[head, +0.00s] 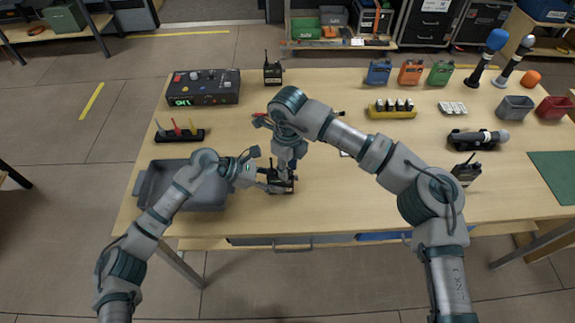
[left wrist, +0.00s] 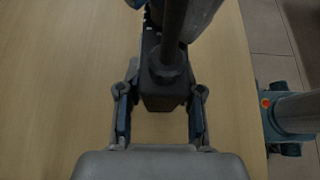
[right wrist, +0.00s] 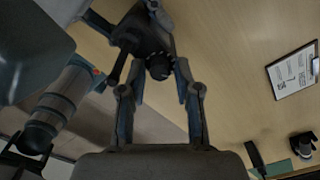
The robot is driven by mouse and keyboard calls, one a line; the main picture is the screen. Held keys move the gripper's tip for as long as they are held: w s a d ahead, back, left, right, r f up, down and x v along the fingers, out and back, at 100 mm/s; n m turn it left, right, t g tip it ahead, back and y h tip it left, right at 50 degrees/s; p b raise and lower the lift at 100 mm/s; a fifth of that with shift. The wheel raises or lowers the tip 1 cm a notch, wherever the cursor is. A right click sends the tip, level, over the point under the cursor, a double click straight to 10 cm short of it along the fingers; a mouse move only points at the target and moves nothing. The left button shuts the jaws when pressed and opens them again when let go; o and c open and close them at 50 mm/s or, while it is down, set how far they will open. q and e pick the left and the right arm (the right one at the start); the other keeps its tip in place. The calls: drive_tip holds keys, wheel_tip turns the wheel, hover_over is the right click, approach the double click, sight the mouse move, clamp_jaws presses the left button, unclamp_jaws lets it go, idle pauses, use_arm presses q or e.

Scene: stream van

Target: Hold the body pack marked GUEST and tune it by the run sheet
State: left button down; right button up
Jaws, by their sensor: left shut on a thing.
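A black body pack (head: 281,184) with an antenna is held upright at the front of the table, by the grey tray. My left gripper (head: 266,182) is shut on it; the left wrist view shows the pack (left wrist: 163,98) between the fingers. I cannot read its label. My right gripper (head: 284,166) points down just above the pack. In the right wrist view its fingers (right wrist: 161,88) stand apart, with the pack's dark round knob (right wrist: 158,66) between and beyond their tips; contact is unclear. The run sheet, probably the clipboard (right wrist: 293,72), is too small to read.
Other black packs stand at the back (head: 273,73) and at right (head: 466,171). A grey tray (head: 150,186) is left of my left gripper. The front centre-right is clear.

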drive_tip(key=shift+r, duration=0.1)
drive_tip(key=shift+r, duration=2.95)
drive_tip(key=n, duration=0.4)
drive_tip(key=shift+a+f, duration=0.1)
drive_tip(key=shift+w+f+n, duration=0.1)
drive_tip(key=shift+f+n, duration=0.05)
drive_tip(key=shift+n, duration=0.45)
drive_tip(key=shift+f, duration=2.75)
drive_tip(key=shift+f+n, duration=0.1)
drive_tip(key=shift+n, duration=0.3)
drive_tip(key=n, duration=0.4)
